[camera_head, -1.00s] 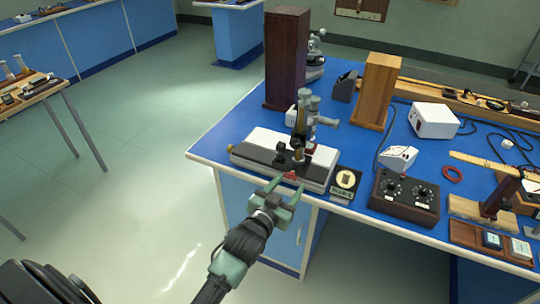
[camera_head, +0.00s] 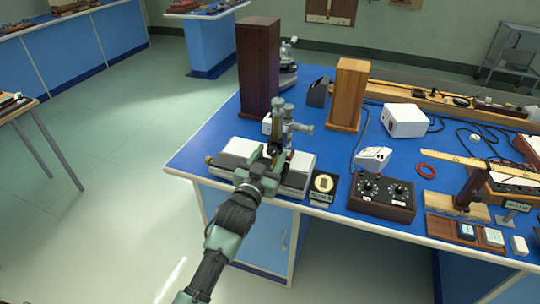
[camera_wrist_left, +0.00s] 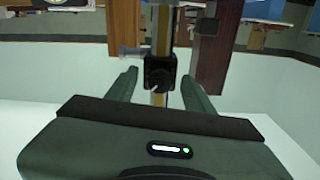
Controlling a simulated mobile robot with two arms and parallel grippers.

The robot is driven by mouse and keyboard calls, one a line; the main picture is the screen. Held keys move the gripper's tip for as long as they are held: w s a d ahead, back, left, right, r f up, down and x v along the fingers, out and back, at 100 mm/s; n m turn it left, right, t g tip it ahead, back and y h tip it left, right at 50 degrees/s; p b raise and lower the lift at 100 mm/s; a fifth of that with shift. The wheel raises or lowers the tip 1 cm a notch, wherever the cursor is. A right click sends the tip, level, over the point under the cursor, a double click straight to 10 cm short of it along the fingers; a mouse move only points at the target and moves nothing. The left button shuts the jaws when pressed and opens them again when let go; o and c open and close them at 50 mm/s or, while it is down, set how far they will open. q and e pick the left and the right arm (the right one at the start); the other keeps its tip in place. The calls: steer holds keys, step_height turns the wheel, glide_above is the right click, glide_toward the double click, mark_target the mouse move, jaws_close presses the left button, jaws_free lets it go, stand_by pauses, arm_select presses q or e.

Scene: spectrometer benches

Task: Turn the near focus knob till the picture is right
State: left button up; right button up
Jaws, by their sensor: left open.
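A brass and grey upright instrument (camera_head: 288,112) with an eyepiece tube stands on a pale base (camera_head: 238,148) at the near left corner of the blue bench. My left gripper (camera_head: 268,158) is at its front, open, and covers the lower part of the instrument in the head view. A small card with a pale disc (camera_head: 323,183) and a label stands to the right of the base. My right gripper is out of view.
A tall dark wooden box (camera_head: 258,65) and a lighter wooden box (camera_head: 349,93) stand behind the instrument. The floor left of the bench is clear.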

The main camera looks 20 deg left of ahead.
arm_select(q)
jaws_close()
steer(key=shift+m, duration=0.3)
steer(key=m+p, duration=0.1)
steer(key=m, duration=0.1)
steer(key=shift+m, duration=0.3)
steer(key=m+p, duration=0.1)
steer(key=m, duration=0.8)
steer(key=shift+m+p, duration=0.35)
steer(key=shift+m, duration=1.95)
